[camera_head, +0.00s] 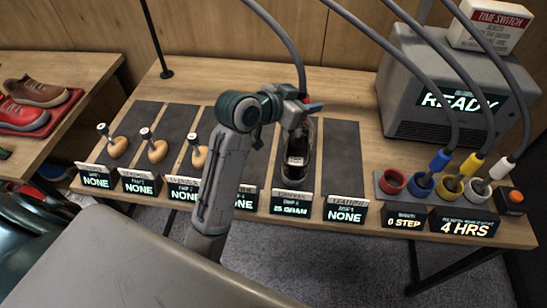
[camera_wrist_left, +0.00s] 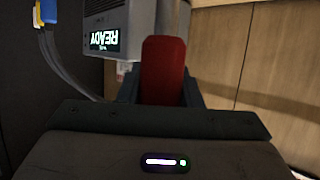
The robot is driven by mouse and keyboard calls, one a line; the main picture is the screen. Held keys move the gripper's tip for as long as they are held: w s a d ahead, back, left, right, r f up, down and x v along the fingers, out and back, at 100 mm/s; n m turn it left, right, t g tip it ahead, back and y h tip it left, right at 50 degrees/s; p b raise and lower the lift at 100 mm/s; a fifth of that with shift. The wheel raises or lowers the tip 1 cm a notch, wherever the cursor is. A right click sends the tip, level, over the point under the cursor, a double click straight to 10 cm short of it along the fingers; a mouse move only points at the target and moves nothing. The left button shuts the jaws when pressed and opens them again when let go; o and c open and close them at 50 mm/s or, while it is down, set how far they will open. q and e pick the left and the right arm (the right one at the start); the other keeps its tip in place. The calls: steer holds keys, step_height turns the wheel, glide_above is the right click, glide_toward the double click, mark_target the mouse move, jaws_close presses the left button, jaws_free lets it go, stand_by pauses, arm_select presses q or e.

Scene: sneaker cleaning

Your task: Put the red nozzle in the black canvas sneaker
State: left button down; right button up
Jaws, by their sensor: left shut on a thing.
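My left gripper (camera_head: 306,104) is shut on the red nozzle (camera_wrist_left: 163,70), which stands up between the fingers in the left wrist view. In the head view only a small bit of red shows at the gripper, where a grey hose comes down to it. The black canvas sneaker (camera_head: 298,152) lies on a dark mat on the table, over a display reading "CANVAS". The gripper is above the far end of the sneaker and partly covers it. I cannot tell whether the nozzle touches the sneaker. My right gripper is not in view.
A red socket (camera_head: 391,182) stands empty at the right. Blue (camera_head: 440,160), yellow (camera_head: 472,165) and white (camera_head: 502,167) nozzles stand beside it. A grey machine (camera_head: 440,90) reads "READY". Wooden shoe forms (camera_head: 118,146) stand at the left. Brown and red shoes (camera_head: 28,112) are on another table.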

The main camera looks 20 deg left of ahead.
mark_target(297, 134)
arm_select(q)
step_height(297, 134, down, 9)
steer(key=shift+d+f+p, duration=0.15)
steer(key=shift+p, duration=0.8)
steer(key=shift+f, duration=0.45)
steer(key=c, duration=1)
jaws_free()
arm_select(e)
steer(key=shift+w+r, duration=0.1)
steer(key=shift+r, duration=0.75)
arm_select(q)
steer(key=shift+r, duration=0.1)
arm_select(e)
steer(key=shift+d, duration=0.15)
